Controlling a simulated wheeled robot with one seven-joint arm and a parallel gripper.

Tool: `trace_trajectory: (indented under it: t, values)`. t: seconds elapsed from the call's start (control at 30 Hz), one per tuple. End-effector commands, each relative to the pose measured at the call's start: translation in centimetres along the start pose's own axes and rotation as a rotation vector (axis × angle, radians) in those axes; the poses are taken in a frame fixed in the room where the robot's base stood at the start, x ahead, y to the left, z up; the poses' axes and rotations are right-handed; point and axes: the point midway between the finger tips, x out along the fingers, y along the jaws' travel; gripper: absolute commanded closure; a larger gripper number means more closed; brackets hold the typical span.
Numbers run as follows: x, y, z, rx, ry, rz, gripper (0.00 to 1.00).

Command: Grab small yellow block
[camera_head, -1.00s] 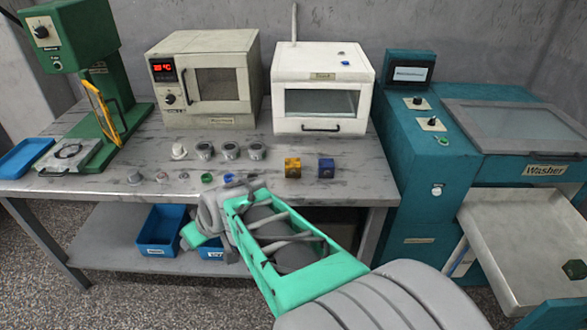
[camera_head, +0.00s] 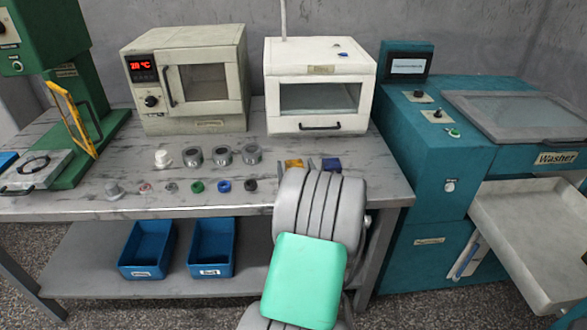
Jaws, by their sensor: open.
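The small yellow block (camera_head: 293,163) stands on the grey workbench, in front of the white oven. Its lower part is hidden behind my arm. A dark blue block (camera_head: 331,164) stands to its right, also partly covered. My gripper (camera_head: 298,168) is mostly hidden behind my grey wrist. Only small bits of its fingers show by the yellow block, and it is open. I cannot tell whether the fingers touch the block or stand around it.
Several grey rings (camera_head: 222,154) and small coloured parts (camera_head: 197,187) stand on the workbench (camera_head: 70,207) to the left. The white oven (camera_head: 320,88) is close behind the blocks. A teal washer (camera_head: 440,150) stands to the right. Blue bins (camera_head: 211,249) sit on the lower shelf.

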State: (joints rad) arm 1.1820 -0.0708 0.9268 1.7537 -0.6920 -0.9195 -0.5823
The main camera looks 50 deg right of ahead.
Motion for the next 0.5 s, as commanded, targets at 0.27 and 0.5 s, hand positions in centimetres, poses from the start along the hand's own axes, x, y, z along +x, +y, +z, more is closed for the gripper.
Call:
trace_trajectory:
  t: [0.27,0.5]
  values:
    - [1.12,-0.20,0.09,0.001,-0.001,-0.003,0.25]
    - [1.08,-0.32,0.07,0.000,-0.001,-0.005,0.41]
